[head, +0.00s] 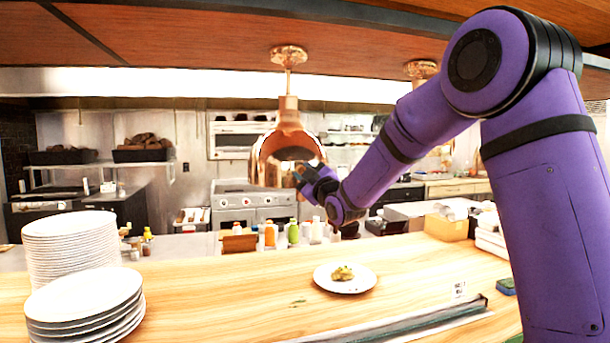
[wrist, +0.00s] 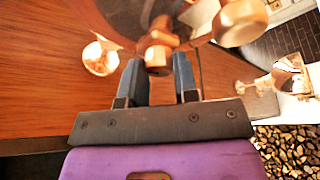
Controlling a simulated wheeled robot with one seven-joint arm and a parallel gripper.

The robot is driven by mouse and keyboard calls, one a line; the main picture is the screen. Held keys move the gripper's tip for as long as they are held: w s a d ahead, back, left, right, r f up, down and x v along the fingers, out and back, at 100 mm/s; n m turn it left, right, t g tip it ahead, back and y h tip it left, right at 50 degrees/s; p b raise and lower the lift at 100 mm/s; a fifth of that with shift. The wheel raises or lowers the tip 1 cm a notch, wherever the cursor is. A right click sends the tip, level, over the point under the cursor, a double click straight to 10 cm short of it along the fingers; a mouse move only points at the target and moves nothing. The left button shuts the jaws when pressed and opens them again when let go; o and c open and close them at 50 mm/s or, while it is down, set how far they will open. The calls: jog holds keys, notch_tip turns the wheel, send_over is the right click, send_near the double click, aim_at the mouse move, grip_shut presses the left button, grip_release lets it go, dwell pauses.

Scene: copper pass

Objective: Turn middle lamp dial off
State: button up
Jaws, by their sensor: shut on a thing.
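A copper heat lamp (head: 287,150) hangs from the wooden canopy in the middle of the head view. My gripper (head: 308,178) is at the right side of its shade, in front of my purple arm. In the wrist view, the blue fingers of my gripper (wrist: 158,66) stand on either side of a copper lamp dial (wrist: 158,54) and are shut on it. The dial's setting cannot be read. In the head view the dial is hidden by the gripper. A second copper lamp (head: 420,70) hangs to the right, mostly hidden behind my arm.
A wooden counter (head: 230,300) runs below. It carries a tall plate stack (head: 70,245), a lower plate stack (head: 85,305) and a white plate (head: 330,286) with food (head: 343,272). Bottles (head: 293,232) line its back edge. The air left of the lamp is clear.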

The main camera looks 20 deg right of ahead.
jog(key=o, duration=0.9)
jog(key=shift+s, duration=0.1)
jog(key=v, duration=1)
jog(key=shift+s+d+f, duration=0.15)
jog(key=shift+s, duration=0.15)
jog(key=s+d+f+m+g+h, duration=0.1)
jog(key=s+m+g, duration=0.3)
jog(key=s, duration=0.8)
jog(key=s+d+f+m+g+h, duration=0.1)
jog(key=s+g, duration=0.5)
jog(key=s, duration=0.7)
jog(key=s+d+f+m+g+h, duration=0.1)
jog(key=s+f+m+g+h, duration=0.2)
jog(key=s+m, duration=0.4)
jog(key=shift+s+d+f+m+g+h, duration=0.15)
jog(key=shift+s+g, duration=0.3)
jog(key=shift+s, duration=0.6)
jog(key=shift+s+f+m+g+h, duration=0.15)
jog(key=shift+s+g, duration=0.25)
jog(key=shift+s, duration=0.65)
jog(key=shift+s+d+f+g+h, duration=0.15)
jog(key=shift+s+g, duration=0.3)
jog(key=shift+s, duration=0.6)
